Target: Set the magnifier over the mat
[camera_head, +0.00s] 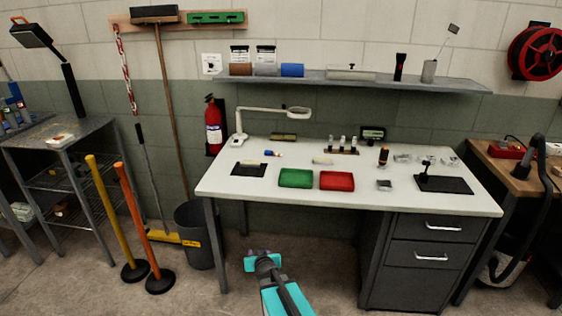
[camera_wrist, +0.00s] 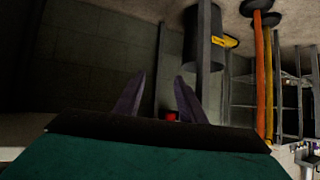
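The white magnifier (camera_head: 270,112) stands on the white bench at its back left. Its base is at the left and its jointed arm reaches right to a round lens head. One dark mat (camera_head: 246,170) lies on the bench in front of the magnifier's base. A second dark mat (camera_head: 456,185) lies at the right end with a small black device on it. The lens head is over neither mat. My gripper (camera_wrist: 158,96) shows two dark fingers spread apart with nothing between them. In the head view my teal arm is low in front of the bench, well away from the magnifier.
A shelf (camera_head: 440,84) runs above the bench. A grey bin (camera_head: 193,215) and yellow and orange posts (camera_head: 138,222) stand on the floor at the left.

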